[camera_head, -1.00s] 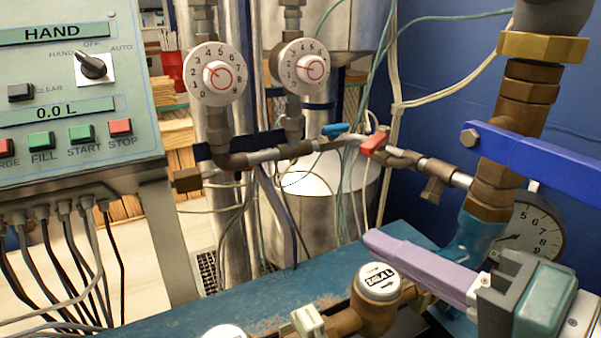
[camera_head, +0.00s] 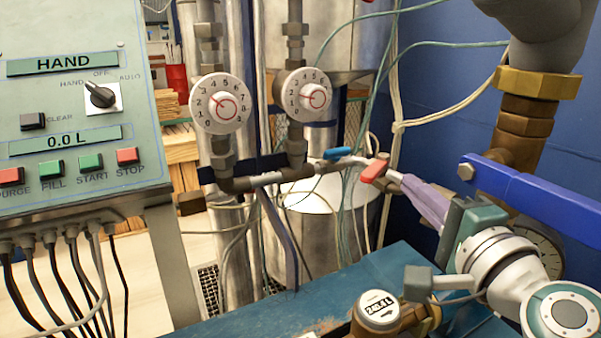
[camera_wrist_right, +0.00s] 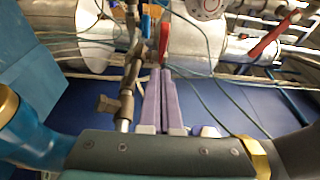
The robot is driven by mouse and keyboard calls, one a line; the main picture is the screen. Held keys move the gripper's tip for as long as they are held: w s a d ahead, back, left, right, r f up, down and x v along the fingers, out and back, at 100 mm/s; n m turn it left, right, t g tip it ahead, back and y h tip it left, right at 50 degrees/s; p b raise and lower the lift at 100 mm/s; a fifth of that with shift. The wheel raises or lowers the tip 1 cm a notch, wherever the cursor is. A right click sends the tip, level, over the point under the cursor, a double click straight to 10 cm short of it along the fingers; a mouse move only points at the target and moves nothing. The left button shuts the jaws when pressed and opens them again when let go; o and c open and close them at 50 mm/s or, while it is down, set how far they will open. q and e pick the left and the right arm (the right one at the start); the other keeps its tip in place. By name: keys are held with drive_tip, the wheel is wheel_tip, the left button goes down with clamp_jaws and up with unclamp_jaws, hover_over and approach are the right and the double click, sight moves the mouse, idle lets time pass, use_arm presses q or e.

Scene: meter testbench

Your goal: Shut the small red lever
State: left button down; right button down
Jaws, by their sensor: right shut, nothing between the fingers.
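The small red lever (camera_head: 374,171) sits on the thin horizontal pipe, right of a blue lever (camera_head: 337,153). In the right wrist view the red lever (camera_wrist_right: 165,40) stands just beyond my fingertips. My right gripper (camera_head: 408,182) is shut and empty, its long purple fingers pressed together. Its tips are close to the right end of the red lever; I cannot tell whether they touch it. The purple fingers also show in the right wrist view (camera_wrist_right: 161,72). The fingers hide part of the pipe to the right of the lever. My left gripper is not in view.
A large blue lever (camera_head: 530,190) and a thick brass-collared pipe (camera_head: 540,84) stand close to my right arm. Two round dials (camera_head: 219,104) stand on pipes to the left. A control panel (camera_head: 75,110) fills the far left. A capped meter (camera_head: 378,310) is below.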

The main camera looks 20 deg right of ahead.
sight(361, 180)
drive_tip(key=shift+w+a, duration=0.9)
drive_tip(key=shift+w, duration=0.25)
drive_tip(key=shift+w+a+m+g+h+p, duration=0.15)
drive_tip(key=shift+a+m+h+p, duration=0.15)
drive_tip(key=shift+h, duration=0.2)
drive_tip(key=shift+w+a+m+g+h+p, duration=0.1)
drive_tip(key=shift+a+m+g+h+p, duration=0.1)
drive_tip(key=shift+m+h, duration=0.25)
drive_tip(key=shift+h, duration=0.25)
drive_tip(key=shift+w+a, duration=0.2)
drive_tip(key=shift+a, duration=0.05)
drive_tip(key=shift+w+a, duration=0.9)
drive_tip(key=shift+f, duration=0.15)
drive_tip(key=shift+s+a, duration=0.1)
